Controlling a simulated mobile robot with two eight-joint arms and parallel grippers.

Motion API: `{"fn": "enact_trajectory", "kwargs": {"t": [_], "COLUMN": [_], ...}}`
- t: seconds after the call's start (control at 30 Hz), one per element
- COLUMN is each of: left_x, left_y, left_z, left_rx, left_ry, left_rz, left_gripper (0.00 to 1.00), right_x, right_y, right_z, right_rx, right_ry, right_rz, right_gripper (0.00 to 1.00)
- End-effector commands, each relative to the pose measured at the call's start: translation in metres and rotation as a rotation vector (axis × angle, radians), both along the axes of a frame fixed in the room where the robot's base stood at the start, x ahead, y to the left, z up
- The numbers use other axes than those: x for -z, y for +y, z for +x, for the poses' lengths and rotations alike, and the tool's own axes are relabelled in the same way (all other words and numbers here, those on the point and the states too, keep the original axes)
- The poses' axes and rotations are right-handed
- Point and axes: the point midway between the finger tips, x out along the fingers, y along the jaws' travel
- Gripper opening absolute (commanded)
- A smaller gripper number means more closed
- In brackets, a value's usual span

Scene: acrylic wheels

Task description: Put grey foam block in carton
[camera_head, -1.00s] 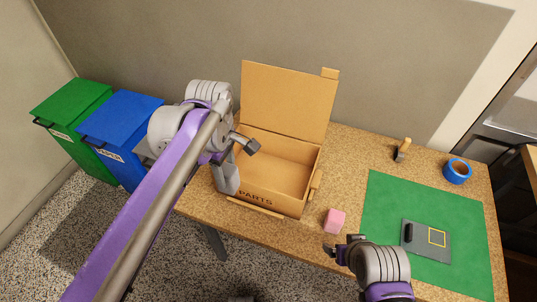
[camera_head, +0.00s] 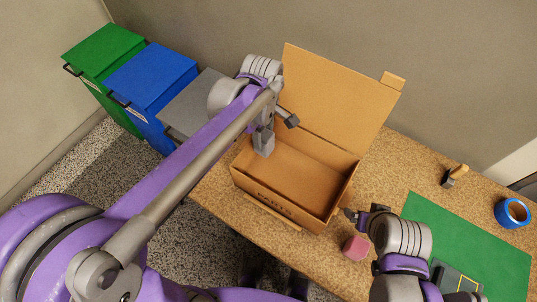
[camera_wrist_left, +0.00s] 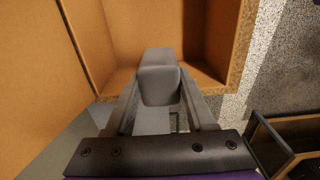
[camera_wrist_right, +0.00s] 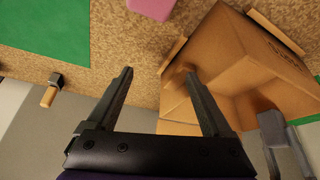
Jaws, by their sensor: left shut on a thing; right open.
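The grey foam block (camera_head: 264,143) is in my left gripper (camera_head: 266,128), at the left end of the open carton (camera_head: 275,202). In the left wrist view the block (camera_wrist_left: 158,75) sits between the fingers, with the carton's tan walls (camera_wrist_left: 215,35) behind it. I cannot tell how far it is below the rim. The carton stands on the table with its back lid raised and "PARTS" on its front. My right gripper (camera_head: 357,212) is open and empty near the carton's front right corner. The right wrist view shows its spread fingers (camera_wrist_right: 158,75) and the carton (camera_wrist_right: 235,65).
A pink block (camera_head: 355,248) lies just in front of my right gripper. A green mat (camera_head: 480,240), a wooden-handled tool (camera_head: 455,175) and blue tape (camera_head: 512,213) are to the right. Green (camera_head: 103,52), blue (camera_head: 150,78) and grey (camera_head: 203,103) bins stand left of the table.

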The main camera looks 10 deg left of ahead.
Motion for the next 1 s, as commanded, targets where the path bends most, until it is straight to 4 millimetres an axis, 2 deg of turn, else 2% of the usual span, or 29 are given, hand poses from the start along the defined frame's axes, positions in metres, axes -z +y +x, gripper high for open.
{"fn": "enact_trajectory", "kwargs": {"t": [0.03, 0.13, 0.37, 0.6, 0.7, 1.0], "left_x": [0.015, 0.036, 0.058, 0.092, 0.098, 0.099], "left_y": [0.0, 0.0, 0.0, 0.0, 0.0, 0.0], "left_z": [0.001, 0.001, 0.001, 0.001, 0.0, 0.0], "left_rx": [0.0, 0.0, 0.0, 0.0, 0.0, 0.0], "left_ry": [0.0, 0.0, 0.0, 0.0, 0.0, 0.0], "left_rz": [0.0, 0.0, 0.0, 0.0, 0.0, 0.0], "left_gripper": [0.04, 0.04, 0.04, 0.04, 0.04, 0.04], "right_x": [0.002, 0.004, 0.006, 0.01, 0.01, 0.012], "right_y": [0.0, 0.0, 0.0, 0.0, 0.0, 0.0], "right_z": [0.0, -0.001, -0.001, -0.002, -0.002, -0.002], "right_rx": [0.0, 0.0, 0.0, 0.0, 0.0, 0.0], "right_ry": [0.001, 0.002, 0.003, 0.004, 0.004, 0.005], "right_rz": [0.0, 0.0, 0.0, 0.0, 0.0, 0.0], "right_gripper": [0.85, 0.85, 0.85, 0.85, 0.85, 0.85]}}
